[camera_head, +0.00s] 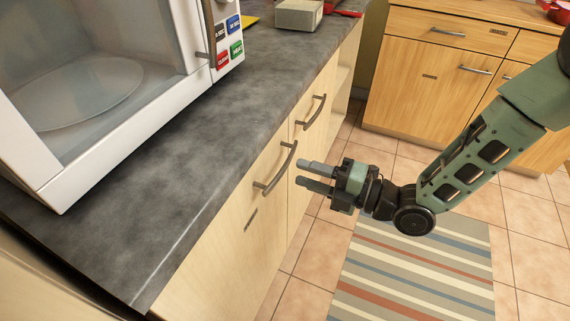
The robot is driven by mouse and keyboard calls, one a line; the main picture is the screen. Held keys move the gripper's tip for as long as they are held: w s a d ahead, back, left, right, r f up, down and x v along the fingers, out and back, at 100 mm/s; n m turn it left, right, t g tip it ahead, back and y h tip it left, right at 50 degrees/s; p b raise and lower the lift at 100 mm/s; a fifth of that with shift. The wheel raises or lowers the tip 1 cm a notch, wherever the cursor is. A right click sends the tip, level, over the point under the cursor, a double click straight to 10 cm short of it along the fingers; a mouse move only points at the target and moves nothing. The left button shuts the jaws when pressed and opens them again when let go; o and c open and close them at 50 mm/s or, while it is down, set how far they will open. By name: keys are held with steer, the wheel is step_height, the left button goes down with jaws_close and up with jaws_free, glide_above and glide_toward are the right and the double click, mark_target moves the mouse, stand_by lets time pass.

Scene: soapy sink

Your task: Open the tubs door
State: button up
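My gripper (306,174) is at the middle right of the view, its two grey fingers pointing left and parted with a gap between them. It holds nothing that I can see. The nearer curved metal handle (275,168) is on a light wood cabinet door (235,255) under the counter. The fingertips are just right of this handle; I cannot tell whether they touch it. A second curved handle (315,111) is on the neighbouring cabinet front farther back. Both fronts look shut. No label shows which door is the tubs door.
A white microwave (150,120) with a see-through front stands on the dark grey counter (255,90). A grey box (298,15) sits at the counter's back. Wooden drawers (440,60) stand across the tiled floor. A striped rug (410,270) lies on the floor below my arm.

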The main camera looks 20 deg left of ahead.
mark_target(286, 168)
steer(key=a, duration=0.5)
steer(key=shift+w+a, duration=0.25)
steer(key=shift+a, duration=0.05)
jaws_close()
